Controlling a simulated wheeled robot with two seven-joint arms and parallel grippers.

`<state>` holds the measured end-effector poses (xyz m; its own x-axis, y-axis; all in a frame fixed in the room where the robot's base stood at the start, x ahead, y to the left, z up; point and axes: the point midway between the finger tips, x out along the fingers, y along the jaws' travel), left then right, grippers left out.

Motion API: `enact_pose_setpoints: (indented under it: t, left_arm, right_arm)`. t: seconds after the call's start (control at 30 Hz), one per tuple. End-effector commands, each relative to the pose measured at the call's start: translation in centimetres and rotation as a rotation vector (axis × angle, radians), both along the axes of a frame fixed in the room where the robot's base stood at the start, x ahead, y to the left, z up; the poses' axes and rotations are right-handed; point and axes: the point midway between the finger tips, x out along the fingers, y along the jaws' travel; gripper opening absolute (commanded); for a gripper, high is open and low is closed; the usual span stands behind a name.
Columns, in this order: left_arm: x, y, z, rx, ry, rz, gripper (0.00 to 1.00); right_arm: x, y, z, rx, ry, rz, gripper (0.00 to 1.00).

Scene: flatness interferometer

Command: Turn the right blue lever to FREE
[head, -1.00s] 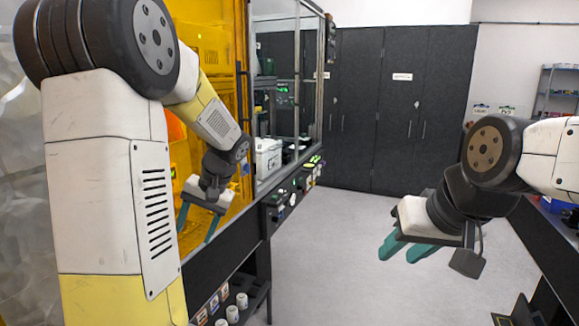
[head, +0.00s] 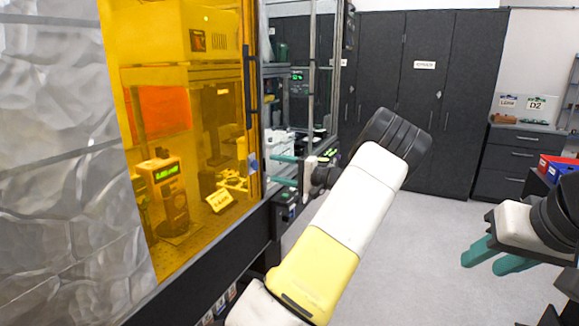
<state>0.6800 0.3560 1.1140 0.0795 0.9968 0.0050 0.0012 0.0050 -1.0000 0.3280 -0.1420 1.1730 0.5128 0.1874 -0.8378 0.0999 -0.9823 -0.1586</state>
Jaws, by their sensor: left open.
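A small blue piece (head: 253,163) shows at the right edge of the amber enclosure. I cannot tell whether it is the right blue lever, and no FREE mark is readable. My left gripper (head: 284,170) is open, its two teal fingers pointing left, one above the other. In the picture it is just right of the blue piece, with nothing seen between the fingers. Whether it touches anything is unclear. My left arm hides part of the bench front. My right gripper (head: 494,258) is at the right, its teal fingers apart and empty over the floor.
The amber enclosure (head: 215,130) holds a device with a green display (head: 165,173) and a yellow tag (head: 219,200). Dark cabinets (head: 425,100) stand at the back. Red and blue bins (head: 556,168) are at the right. Grey floor (head: 400,270) lies open between.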

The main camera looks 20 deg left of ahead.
Motion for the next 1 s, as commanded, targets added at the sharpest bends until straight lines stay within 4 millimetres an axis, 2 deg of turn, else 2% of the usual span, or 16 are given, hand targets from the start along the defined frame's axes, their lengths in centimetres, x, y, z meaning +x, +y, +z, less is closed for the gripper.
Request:
enact_pose_setpoints:
  t: [0.1,0.33,0.5,0.73,1.0]
  left_arm:
    - [0.0,2.2,0.0,-0.002,0.000,0.004,0.58]
    - [0.3,5.3,-0.1,-0.004,0.000,0.001,0.58]
    - [0.4,6.1,-0.1,-0.004,0.000,0.001,0.58]
    - [0.4,6.2,-0.1,-0.005,0.000,0.000,0.58]
    - [0.4,6.2,-0.1,-0.005,0.000,0.000,0.05]
  right_arm:
    - [0.0,0.0,0.0,0.000,0.000,0.000,0.36]
    - [0.0,0.0,0.0,0.000,0.000,0.000,0.36]
    - [0.0,0.0,0.0,0.000,0.000,0.000,0.36]
    - [0.0,0.0,0.0,0.000,0.000,0.000,0.36]
    - [0.0,0.0,0.0,0.000,0.000,0.000,0.36]
